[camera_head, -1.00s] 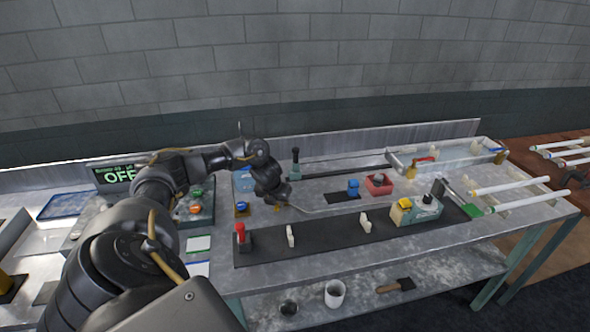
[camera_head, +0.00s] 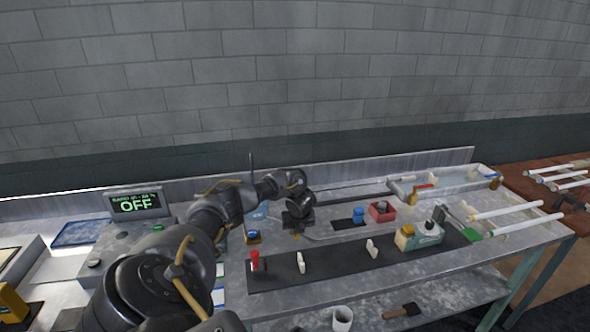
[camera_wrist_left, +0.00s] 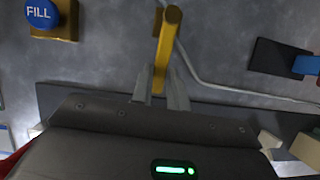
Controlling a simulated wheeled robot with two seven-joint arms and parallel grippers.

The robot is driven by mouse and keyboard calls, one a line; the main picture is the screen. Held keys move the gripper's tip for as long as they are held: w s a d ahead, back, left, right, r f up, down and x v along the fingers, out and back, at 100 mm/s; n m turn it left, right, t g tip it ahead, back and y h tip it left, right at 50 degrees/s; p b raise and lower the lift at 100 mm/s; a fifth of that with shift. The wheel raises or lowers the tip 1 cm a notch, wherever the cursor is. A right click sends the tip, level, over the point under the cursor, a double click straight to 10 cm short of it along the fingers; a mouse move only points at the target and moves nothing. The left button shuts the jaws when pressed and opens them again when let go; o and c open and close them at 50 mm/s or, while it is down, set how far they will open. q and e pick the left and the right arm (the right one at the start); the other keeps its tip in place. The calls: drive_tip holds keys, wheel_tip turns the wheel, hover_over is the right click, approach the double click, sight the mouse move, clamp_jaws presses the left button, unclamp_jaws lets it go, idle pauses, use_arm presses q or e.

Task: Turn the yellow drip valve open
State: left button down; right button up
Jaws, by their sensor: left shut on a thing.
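The yellow drip valve's handle (camera_wrist_left: 168,40) shows in the left wrist view as a yellow bar with a rounded end. It runs from the top middle of that view down between my left fingers. My left gripper (camera_wrist_left: 160,86) is shut on this handle, one finger on each side. In the head view my left gripper (camera_head: 297,231) points down at the table behind the dark strip, and it hides most of the valve. A thin pale tube (camera_wrist_left: 205,82) curves past the handle. My right gripper is in neither view.
A blue FILL button (camera_wrist_left: 40,13) on a yellow base sits left of the valve. A red-topped fitting (camera_head: 255,262) and white clips (camera_head: 301,262) stand on the dark strip in front. A display (camera_head: 137,204) reads OFF. A blue block (camera_head: 358,215) lies to the right.

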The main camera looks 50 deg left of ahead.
use_arm(q)
drive_tip(key=c, duration=1.4)
unclamp_jaws()
drive_tip(key=shift+o, duration=0.2)
drive_tip(key=shift+d+r, duration=0.15)
drive_tip(key=shift+r, duration=0.3)
drive_tip(key=p+v, duration=0.4)
drive_tip(key=v, duration=0.6)
drive_tip(key=shift+f, duration=0.1)
